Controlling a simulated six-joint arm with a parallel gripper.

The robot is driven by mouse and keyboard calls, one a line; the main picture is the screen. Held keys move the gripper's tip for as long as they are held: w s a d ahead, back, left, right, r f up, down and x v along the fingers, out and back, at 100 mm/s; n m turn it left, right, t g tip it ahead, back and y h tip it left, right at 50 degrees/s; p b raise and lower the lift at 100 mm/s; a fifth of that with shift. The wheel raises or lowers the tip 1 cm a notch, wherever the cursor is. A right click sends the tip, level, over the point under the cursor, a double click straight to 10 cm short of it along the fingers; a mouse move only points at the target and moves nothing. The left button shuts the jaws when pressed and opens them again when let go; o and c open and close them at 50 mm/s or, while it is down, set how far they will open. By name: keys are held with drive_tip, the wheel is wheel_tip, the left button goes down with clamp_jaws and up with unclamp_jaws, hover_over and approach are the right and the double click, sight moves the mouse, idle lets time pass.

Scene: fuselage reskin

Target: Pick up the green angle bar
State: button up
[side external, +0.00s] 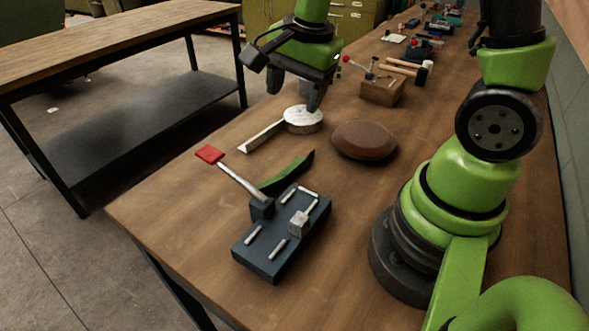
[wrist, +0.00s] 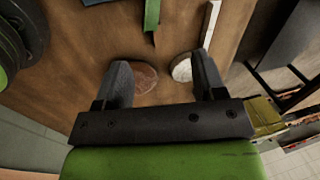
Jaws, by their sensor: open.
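The green angle bar (side external: 288,174) lies on the wooden bench beside the blue clamp fixture, on its far side. In the wrist view the bar (wrist: 151,18) shows at the top middle, beyond the fingertips. My gripper (side external: 294,97) is open and empty. It hangs over the bench, farther back than the bar and above the white round block. In the wrist view its two dark fingers (wrist: 161,72) are spread apart, with no bar between them.
The blue fixture (side external: 255,254) has a red-handled lever (side external: 209,154). A white round block (side external: 303,119), a pale strip (side external: 260,135) and a brown dome (side external: 364,140) lie nearby. A wooden block (side external: 382,91) and several tools stand farther back. Bench is clear at front left.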

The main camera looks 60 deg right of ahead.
wheel_tip(320, 180, down, 8)
drive_tip(key=w+d+m+g, duration=0.1)
drive_tip(key=d+m+g, duration=0.1)
drive_tip(key=m, duration=0.2)
hover_over(293, 164)
drive_tip(key=s+a, duration=0.2)
drive_tip(key=f, duration=0.4)
drive_tip(key=shift+w+f, duration=0.1)
drive_tip(key=shift+w, duration=0.1)
drive_tip(key=shift+w+d+f, duration=0.15)
drive_tip(key=shift+w+f, duration=0.05)
drive_tip(key=shift+f, duration=1.25)
drive_tip(key=shift+w+d+f, duration=0.1)
drive_tip(key=shift+w+f, duration=0.05)
drive_tip(key=shift+f, duration=1.3)
drive_tip(key=c, duration=1.1)
drive_tip(key=shift+o, duration=0.2)
drive_tip(key=shift+r, duration=0.1)
